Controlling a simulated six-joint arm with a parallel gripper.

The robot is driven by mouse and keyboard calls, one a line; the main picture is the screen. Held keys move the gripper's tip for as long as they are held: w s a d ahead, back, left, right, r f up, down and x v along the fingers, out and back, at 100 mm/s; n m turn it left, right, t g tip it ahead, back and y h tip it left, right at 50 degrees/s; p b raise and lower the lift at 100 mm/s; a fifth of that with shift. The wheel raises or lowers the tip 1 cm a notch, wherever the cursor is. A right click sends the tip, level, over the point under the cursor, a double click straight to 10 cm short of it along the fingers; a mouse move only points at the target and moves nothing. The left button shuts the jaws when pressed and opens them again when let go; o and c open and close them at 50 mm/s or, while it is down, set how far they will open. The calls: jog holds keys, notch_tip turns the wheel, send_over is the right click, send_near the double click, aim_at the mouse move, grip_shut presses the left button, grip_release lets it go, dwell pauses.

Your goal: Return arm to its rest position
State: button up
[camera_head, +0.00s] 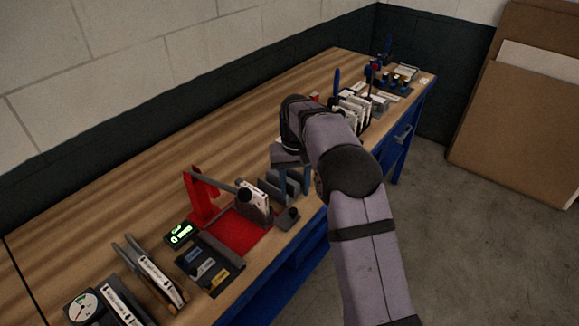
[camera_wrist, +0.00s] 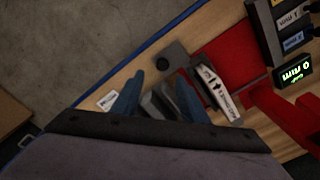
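My gripper (camera_head: 293,184) hangs down over the front part of the wooden bench (camera_head: 130,195), at the end of my bent arm. In the wrist view its two blue fingers (camera_wrist: 158,88) stand apart. A grey slotted holder (camera_wrist: 157,104) shows between and beyond them; I see no filter held there. The holder also shows beside the fingers in the head view (camera_head: 270,197), partly hidden by the gripper. Whether the fingers touch it is unclear.
A red fixture (camera_head: 202,196) with a white boxed filter (camera_head: 257,193) stands close left of the gripper. A green-lit display (camera_head: 181,234), labelled dark tray (camera_head: 212,262) and dial gauge (camera_head: 83,307) lie nearer. White filters in a rack (camera_head: 352,112) stand farther back. Open floor lies right.

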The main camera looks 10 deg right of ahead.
jog(key=shift+s, duration=0.1)
jog(key=shift+s+d+r, duration=0.15)
jog(key=shift+s, duration=0.15)
jog(key=s+d+f, duration=0.1)
jog(key=s+d, duration=0.1)
jog(key=s, duration=1.3)
jog(key=s+d+f, duration=0.1)
jog(key=s+d, duration=0.1)
jog(key=s, duration=1.3)
jog(key=shift+s+d, duration=0.3)
jog(key=shift+s, duration=0.05)
